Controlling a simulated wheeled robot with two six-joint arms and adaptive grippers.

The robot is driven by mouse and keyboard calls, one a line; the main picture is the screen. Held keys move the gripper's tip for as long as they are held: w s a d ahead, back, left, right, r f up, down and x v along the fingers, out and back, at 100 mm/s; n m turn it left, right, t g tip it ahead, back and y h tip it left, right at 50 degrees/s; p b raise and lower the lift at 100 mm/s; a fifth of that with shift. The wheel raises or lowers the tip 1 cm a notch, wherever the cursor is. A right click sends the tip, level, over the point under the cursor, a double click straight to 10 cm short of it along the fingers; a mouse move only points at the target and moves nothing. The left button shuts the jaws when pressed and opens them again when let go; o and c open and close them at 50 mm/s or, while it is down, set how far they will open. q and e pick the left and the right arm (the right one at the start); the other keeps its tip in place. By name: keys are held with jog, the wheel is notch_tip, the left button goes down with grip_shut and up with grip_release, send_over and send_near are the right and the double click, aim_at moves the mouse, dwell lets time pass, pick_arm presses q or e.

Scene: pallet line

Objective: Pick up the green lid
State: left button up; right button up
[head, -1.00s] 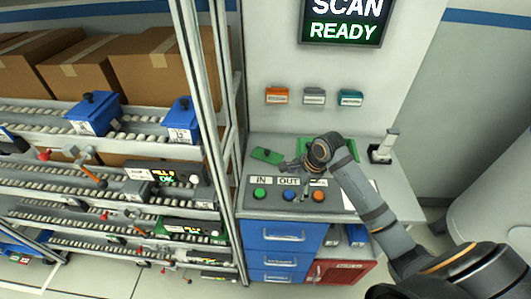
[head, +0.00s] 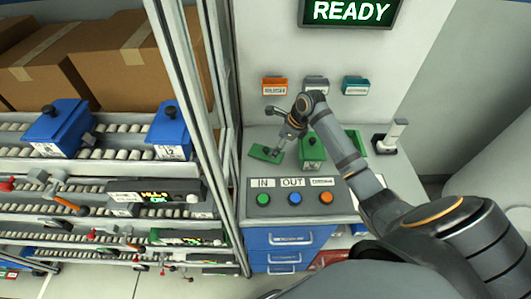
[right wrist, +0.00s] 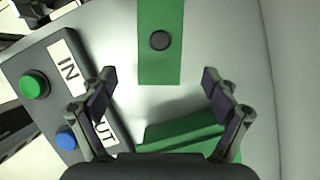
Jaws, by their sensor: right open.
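The green lid (head: 262,154) is a flat green plate with a dark round knob. It lies on the grey workbench, left of a green box (head: 312,148). In the right wrist view the lid (right wrist: 160,65) shows at the top centre, its knob between the lines of the two fingers and just beyond the fingertips. My right gripper (head: 281,147) is open and empty near the lid's right side; it also shows spread in the right wrist view (right wrist: 160,76). Whether it touches the lid I cannot tell. My left gripper is not in view.
A button panel (head: 291,199) marked IN and OUT stands in front of the lid. A grey-white device (head: 391,138) is at the bench's right. A roller rack (head: 100,149) with blue boxes stands left behind a metal post. Small coloured holders (head: 274,86) hang on the wall.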

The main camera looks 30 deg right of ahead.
aim_at(266, 152)
jog(key=shift+p+x, duration=0.4)
jog(key=shift+x, duration=0.45)
jog(key=shift+s+x, duration=0.2)
jog(key=shift+x, duration=0.95)
jog(key=shift+w+f, duration=0.2)
jog(key=shift+f, duration=0.3)
jog(key=shift+s, duration=0.1)
jog(key=c, duration=1)
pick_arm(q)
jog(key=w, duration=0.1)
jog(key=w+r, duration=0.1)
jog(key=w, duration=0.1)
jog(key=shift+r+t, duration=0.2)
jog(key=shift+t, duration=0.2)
pick_arm(e)
jog(key=shift+r, duration=0.1)
